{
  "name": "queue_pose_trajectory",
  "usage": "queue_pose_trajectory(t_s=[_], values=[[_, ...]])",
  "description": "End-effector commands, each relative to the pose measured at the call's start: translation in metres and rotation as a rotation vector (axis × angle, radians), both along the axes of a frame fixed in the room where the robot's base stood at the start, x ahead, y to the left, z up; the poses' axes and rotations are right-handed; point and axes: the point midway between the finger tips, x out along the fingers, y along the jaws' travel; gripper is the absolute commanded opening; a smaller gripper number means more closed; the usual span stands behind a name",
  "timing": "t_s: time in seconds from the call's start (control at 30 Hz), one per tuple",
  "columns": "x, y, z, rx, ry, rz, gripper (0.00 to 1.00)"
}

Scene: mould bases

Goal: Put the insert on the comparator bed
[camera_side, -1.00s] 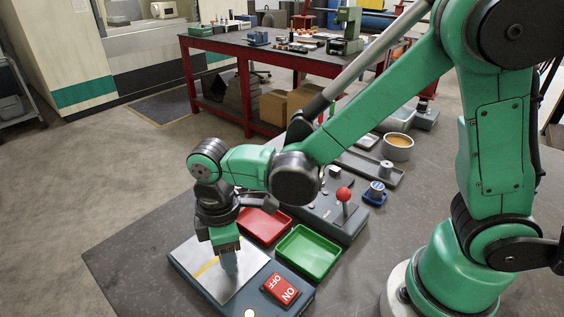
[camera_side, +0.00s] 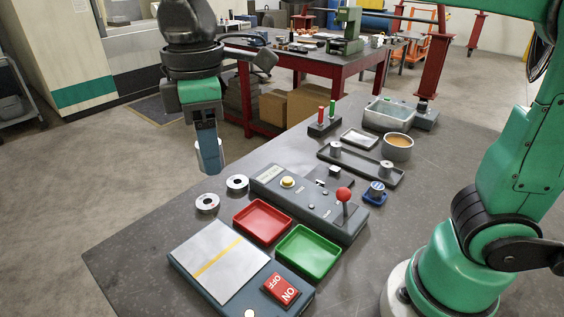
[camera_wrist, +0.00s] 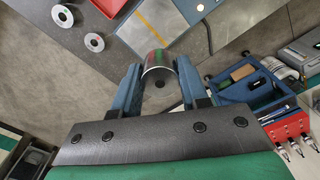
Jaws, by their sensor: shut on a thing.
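In the side view the fingers partly hide the insert (camera_side: 210,155). A flat pale plate with a yellow line (camera_side: 219,262) is on the base with the red ON/OFF switch (camera_side: 281,289). A long grey bed with two posts (camera_side: 361,165) lies farther back. I cannot tell which is the comparator bed.
A red tray (camera_side: 262,221) and a green tray (camera_side: 309,252) lie beside the plate. Two metal rings (camera_side: 207,203) (camera_side: 237,184) sit on the bench. A control box with a red-knobbed lever (camera_side: 343,195) stands behind them. A bowl (camera_side: 397,147) and a grey tub (camera_side: 389,113) are farther back.

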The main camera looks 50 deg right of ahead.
Motion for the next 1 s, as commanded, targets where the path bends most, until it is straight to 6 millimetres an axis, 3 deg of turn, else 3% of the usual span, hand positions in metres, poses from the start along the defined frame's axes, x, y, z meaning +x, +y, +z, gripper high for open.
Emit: queue_pose_trajectory(t_s=[0.17, 0.33, 0.47, 0.6, 0.8, 1.0], values=[[0.026, -0.039, -0.019, 0.0, 0.0, -0.014, 0.0], [0.05, -0.116, -0.058, 0.0, 0.0, -0.02, 0.0], [0.051, -0.179, -0.088, 0.0, 0.0, -0.02, 0.0], [0.038, -0.237, -0.116, 0.001, -0.001, -0.017, 0.0], [0.014, -0.284, -0.139, 0.001, -0.001, -0.008, 0.0], [0.006, -0.297, -0.149, 0.001, -0.001, -0.001, 0.0]])
